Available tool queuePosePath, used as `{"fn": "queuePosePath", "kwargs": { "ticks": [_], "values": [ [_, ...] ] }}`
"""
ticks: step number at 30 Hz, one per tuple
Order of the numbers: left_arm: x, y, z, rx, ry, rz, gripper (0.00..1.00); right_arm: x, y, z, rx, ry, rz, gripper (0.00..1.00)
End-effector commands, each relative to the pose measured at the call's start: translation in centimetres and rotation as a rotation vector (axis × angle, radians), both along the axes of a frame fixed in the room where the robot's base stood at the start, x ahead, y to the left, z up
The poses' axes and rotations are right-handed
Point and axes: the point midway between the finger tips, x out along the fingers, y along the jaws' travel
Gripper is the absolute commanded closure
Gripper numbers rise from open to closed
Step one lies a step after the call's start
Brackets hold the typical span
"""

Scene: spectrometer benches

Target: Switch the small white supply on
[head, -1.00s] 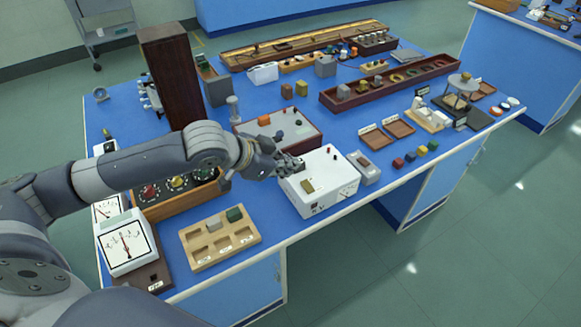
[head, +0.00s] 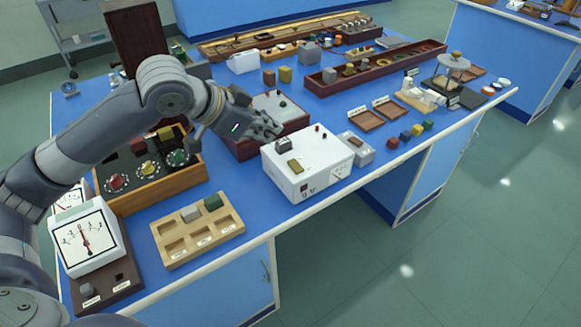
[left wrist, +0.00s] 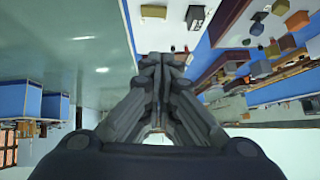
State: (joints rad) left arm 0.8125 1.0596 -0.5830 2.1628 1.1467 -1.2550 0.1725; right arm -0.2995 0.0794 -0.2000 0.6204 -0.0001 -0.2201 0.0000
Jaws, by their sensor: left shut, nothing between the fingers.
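The small white supply (head: 318,157) is a white box near the front edge of the blue bench. Its top carries a dark switch-like part (head: 283,144), a brass-coloured plate (head: 295,166) and small red and dark terminals. Its front has a dark red square (head: 303,188) and a small meter (head: 338,173). I cannot tell the switch position. My left gripper (head: 274,130) is shut and empty, just above and behind the box's far left corner. In the left wrist view its closed fingers (left wrist: 160,62) point at the white top (left wrist: 172,36). My right gripper is not in view.
A dark red-sided box (head: 243,148) stands behind the supply and a small grey box (head: 357,150) to its right. A wooden tray (head: 170,254), a meter (head: 85,240) and a knobbed wooden box (head: 165,190) stand left. Coloured cubes (head: 404,136) lie right.

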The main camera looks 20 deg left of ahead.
Motion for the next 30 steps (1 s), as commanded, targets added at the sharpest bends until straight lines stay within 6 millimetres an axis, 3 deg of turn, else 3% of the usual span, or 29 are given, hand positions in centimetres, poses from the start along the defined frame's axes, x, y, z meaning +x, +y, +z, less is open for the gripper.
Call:
{"fn": "queuePosePath", "kwargs": {
  "ticks": [1, 4, 19, 30],
  "values": [
    [-0.1, 0.0, -0.4, 0.0, -0.002, -0.003, 1.0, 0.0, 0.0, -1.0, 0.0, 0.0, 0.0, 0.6],
    [-0.2, 0.1, -0.1, 0.0, -0.002, -0.006, 1.0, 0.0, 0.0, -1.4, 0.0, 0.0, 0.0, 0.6],
    [0.0, -0.1, -0.2, 0.001, 0.001, -0.007, 1.0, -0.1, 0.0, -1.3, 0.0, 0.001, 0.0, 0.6],
    [4.0, -2.5, -4.7, -0.002, 0.004, -0.008, 1.0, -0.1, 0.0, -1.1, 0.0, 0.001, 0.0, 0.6]
  ]
}}
